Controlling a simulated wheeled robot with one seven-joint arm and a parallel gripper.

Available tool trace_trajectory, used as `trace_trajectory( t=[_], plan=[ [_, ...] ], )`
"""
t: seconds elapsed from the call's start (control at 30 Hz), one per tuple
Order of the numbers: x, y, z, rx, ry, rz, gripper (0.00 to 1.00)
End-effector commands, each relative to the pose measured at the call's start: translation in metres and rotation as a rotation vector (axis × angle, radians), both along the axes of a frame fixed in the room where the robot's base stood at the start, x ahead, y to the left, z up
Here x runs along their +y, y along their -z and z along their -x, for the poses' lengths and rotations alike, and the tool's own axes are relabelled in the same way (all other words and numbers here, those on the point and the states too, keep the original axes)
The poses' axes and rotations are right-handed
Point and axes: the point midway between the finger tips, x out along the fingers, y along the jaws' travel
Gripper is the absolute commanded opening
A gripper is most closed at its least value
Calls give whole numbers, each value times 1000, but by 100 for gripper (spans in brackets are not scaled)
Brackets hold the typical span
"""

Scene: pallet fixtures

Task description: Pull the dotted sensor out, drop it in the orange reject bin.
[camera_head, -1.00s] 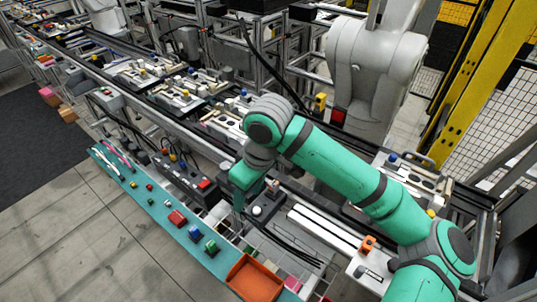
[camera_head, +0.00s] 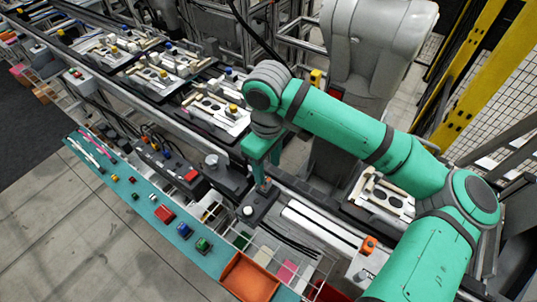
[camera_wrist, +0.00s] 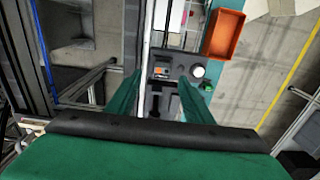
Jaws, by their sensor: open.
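The orange reject bin (camera_head: 250,277) is an open tray, apparently empty, at the front end of the teal shelf; it also shows at the top of the wrist view (camera_wrist: 224,35). My gripper (camera_head: 260,178) points down, open and empty, above the line's near edge. In the wrist view its two teal fingers (camera_wrist: 160,90) stand apart over a dark grey panel with a small screen. I cannot pick out the dotted sensor. Several pallets carry blue- and yellow-capped parts, the nearest left one (camera_head: 215,112) left of my gripper. Another pallet (camera_head: 385,198) is partly behind my arm.
A teal shelf (camera_head: 150,205) with small coloured blocks runs along the front. A dark panel with a white round button (camera_head: 248,211) lies below my gripper. A large grey robot arm (camera_head: 372,45) stands behind. Open floor lies at front left.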

Motion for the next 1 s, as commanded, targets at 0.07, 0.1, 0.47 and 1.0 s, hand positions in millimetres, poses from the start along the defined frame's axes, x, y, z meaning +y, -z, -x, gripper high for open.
trace_trajectory(
  t=[0.07, 0.1, 0.47, 1.0],
  plan=[
    [3, 15, 1, 3, -6, -1, 47],
    [4, 22, 1, 2, -7, 0, 47],
    [-2, 63, 1, 2, 3, 0, 47],
    [-1, 67, 0, 0, 1, -1, 11]
  ],
)
